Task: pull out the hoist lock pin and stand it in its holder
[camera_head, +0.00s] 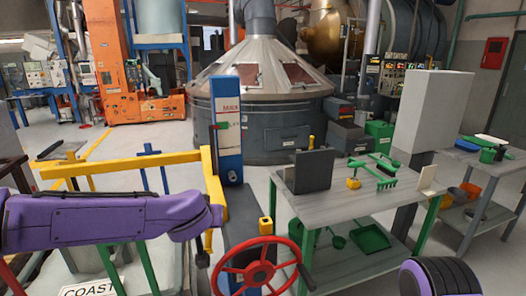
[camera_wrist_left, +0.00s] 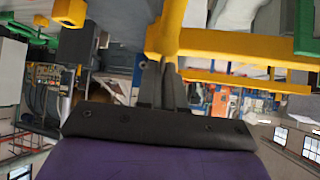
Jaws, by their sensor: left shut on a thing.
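My left arm comes in from the left in the head view, and its dark gripper (camera_head: 203,257) hangs low at the end of the yellow frame (camera_head: 120,168). In the left wrist view the two dark fingers (camera_wrist_left: 162,68) are close together and shut, with their tips against a corner of the yellow frame (camera_wrist_left: 240,45). They seem to hold a yellow bar there; the exact grip is hidden. I cannot make out the lock pin for sure. My right gripper is out of view.
A red handwheel (camera_head: 257,268) is close on the right of the left gripper. A blue-and-white column (camera_head: 227,130) stands behind. A grey table (camera_head: 325,207) holds a dark panel (camera_head: 309,171), green tools (camera_head: 378,173) and a small yellow block (camera_head: 353,183).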

